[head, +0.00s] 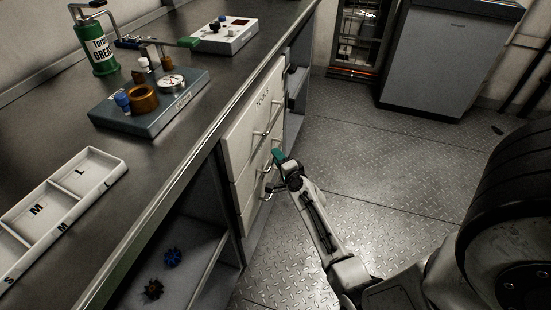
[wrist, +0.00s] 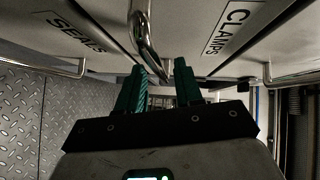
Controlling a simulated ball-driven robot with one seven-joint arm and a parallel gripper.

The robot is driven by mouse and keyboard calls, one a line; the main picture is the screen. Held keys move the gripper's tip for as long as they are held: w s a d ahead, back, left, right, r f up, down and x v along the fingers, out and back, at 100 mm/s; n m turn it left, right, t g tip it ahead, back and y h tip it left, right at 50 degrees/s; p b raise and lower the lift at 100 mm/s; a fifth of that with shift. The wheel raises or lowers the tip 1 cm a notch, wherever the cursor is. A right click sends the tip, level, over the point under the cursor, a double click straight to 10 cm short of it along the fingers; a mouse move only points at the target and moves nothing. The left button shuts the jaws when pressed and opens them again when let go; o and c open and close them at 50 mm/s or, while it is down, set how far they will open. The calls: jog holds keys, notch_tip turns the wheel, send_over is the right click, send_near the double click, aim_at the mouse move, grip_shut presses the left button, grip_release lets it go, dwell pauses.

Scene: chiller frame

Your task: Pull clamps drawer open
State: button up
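The white drawer stack (head: 252,125) is under the bench in the head view. The wrist view shows a drawer front labelled CLAMPS (wrist: 229,28) beside one labelled SEALS (wrist: 76,34). A bent metal bar handle (wrist: 146,45) lies between the two labels, seemingly on the clamps drawer. My gripper (wrist: 161,68) has two teal fingers standing apart, with the near end of this handle showing between their tips. Contact cannot be told. In the head view my gripper (head: 279,158) is at the middle of the drawer fronts, which look closed.
The top drawer's handle (head: 258,134) is just above my gripper. Another handle shows at right in the wrist view (wrist: 298,76). An open shelf (head: 190,265) is left of the drawers. The metal floor (head: 365,170) is clear in front. A grey cabinet (head: 445,60) stands farther back.

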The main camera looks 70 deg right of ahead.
jog(key=shift+x, duration=1.15)
jog(key=shift+c, duration=0.3)
grip_shut()
